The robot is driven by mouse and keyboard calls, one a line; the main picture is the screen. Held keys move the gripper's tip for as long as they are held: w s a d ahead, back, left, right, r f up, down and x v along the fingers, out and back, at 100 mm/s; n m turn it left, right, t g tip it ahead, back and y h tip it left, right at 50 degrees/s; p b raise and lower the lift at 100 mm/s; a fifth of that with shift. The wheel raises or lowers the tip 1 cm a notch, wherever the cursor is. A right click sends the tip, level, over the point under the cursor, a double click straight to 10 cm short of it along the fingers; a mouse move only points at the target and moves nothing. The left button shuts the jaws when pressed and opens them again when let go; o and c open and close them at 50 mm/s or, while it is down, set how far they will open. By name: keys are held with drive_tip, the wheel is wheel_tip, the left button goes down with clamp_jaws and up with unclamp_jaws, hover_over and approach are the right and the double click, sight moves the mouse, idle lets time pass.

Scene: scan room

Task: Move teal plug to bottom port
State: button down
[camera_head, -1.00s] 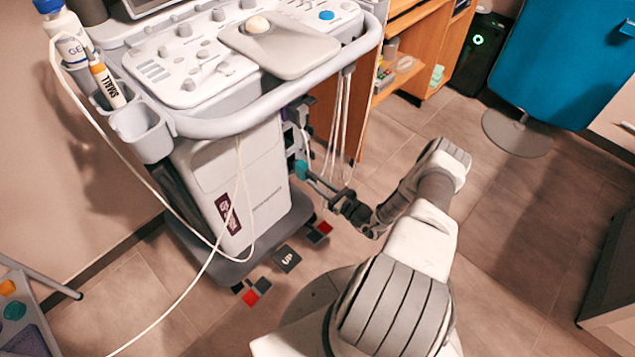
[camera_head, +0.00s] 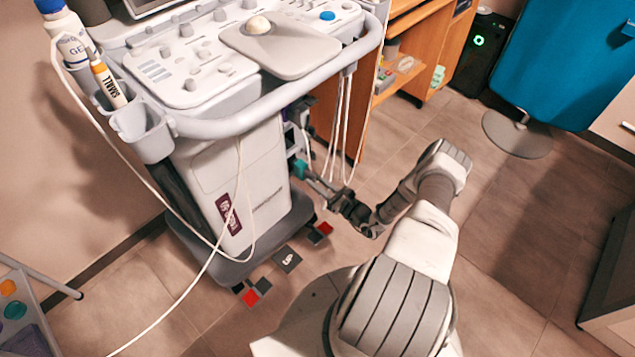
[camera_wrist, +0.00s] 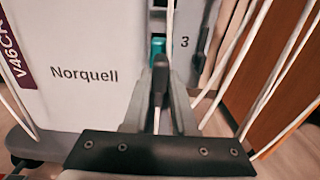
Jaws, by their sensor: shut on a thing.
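The teal plug (camera_head: 300,168) shows at the right side of the ultrasound cart, at the tips of my gripper (camera_head: 309,176). In the wrist view a bit of the teal plug (camera_wrist: 158,46) shows just beyond my gripper (camera_wrist: 159,75), beside a printed "3". My gripper is shut on the teal plug and points at the cart's side. The ports are mostly hidden behind the fingers and the plug, and I cannot tell whether the plug is seated in one.
The ultrasound cart (camera_head: 235,185) stands at the left. White cables (camera_head: 342,130) hang close to my gripper, also in the wrist view (camera_wrist: 262,85). A wooden shelf (camera_head: 400,85) stands behind. The floor to the right is open.

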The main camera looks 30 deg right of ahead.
sight(304, 173)
drive_tip(key=shift+x, duration=2.75)
idle(4.2)
drive_tip(key=shift+f, duration=0.1)
idle(0.5)
drive_tip(key=c, duration=0.6)
unclamp_jaws()
drive_tip(key=shift+c, duration=0.2)
